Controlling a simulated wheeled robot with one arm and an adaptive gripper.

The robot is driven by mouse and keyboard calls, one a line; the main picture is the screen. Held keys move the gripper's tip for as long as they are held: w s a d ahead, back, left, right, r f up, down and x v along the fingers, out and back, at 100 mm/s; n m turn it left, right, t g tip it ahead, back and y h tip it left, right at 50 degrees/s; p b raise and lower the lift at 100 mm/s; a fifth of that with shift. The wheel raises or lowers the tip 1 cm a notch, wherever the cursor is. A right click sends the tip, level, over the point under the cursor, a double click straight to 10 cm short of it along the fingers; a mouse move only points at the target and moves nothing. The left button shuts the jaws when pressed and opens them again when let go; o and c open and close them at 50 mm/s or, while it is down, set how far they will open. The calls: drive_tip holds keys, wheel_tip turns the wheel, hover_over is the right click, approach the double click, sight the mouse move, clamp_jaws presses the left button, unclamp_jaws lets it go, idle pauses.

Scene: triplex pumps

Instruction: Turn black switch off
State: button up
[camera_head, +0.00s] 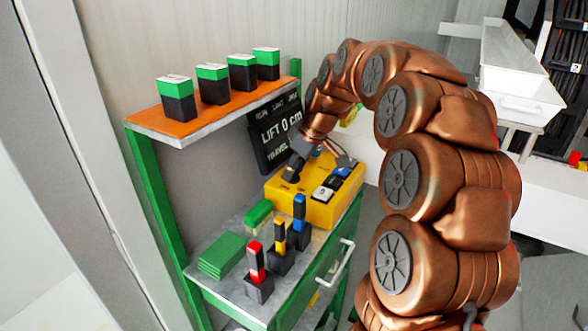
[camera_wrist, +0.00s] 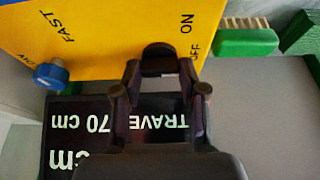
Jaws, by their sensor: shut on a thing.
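The yellow control box (camera_head: 318,200) stands on the green bench. In the wrist view, the yellow panel (camera_wrist: 105,30) carries a black switch (camera_wrist: 158,50) beside the ON and OFF labels. My gripper (camera_wrist: 160,72) has its two fingers on either side of the black switch and is shut on it. In the head view my gripper (camera_head: 297,160) reaches down to the left far corner of the box, and the black switch (camera_head: 291,176) shows at its tip, partly hidden. Which label the switch points at cannot be told.
A blue knob (camera_wrist: 50,76) sits near the FAST label. A black display (camera_head: 278,132) reading "LIFT 0 cm" stands behind the box. Red (camera_head: 256,262), yellow and blue-topped items stand in front. Several green-black blocks (camera_head: 213,84) stand on the orange shelf (camera_head: 150,119).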

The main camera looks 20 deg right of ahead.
drive_tip(key=o, duration=0.9)
drive_tip(key=shift+c, duration=0.2)
drive_tip(key=shift+r, duration=0.1)
drive_tip(key=v, duration=1.2)
drive_tip(key=s+a+f+m+g+p, duration=0.2)
drive_tip(key=s+a+f+g+p, duration=0.15)
drive_tip(key=s+a, duration=1)
drive_tip(key=s+f+m+g+h+p, duration=0.1)
drive_tip(key=s+f+m+p, duration=0.1)
drive_tip(key=s, duration=0.8)
drive_tip(key=s+f+m+g+h+p, duration=0.1)
drive_tip(key=s+f, duration=0.4)
drive_tip(key=s, duration=0.5)
drive_tip(key=shift+s+a+m+p, duration=0.15)
drive_tip(key=shift+s+m+p, duration=0.1)
drive_tip(key=shift+m+p, duration=0.55)
